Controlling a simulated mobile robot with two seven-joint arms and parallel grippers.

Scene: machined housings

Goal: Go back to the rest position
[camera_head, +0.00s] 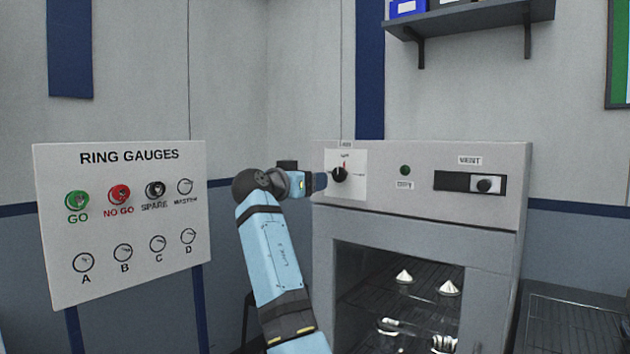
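One light-blue arm of mine, which I take to be the right one, rises from the bottom middle. Its wrist bends to the right at the oven's upper left corner. My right gripper (319,182) is small and seen from the side, just left of the black knob (340,174) on the oven panel. I cannot tell whether its fingers are open or shut, or whether they touch the knob. My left gripper is not in view.
The grey oven (420,215) has a green lamp (405,170), a vent slider (484,184) and a window showing metal cones (448,288) on a rack. A ring gauge board (120,225) stands at left. A shelf (470,18) hangs above. A mesh surface (570,325) lies lower right.

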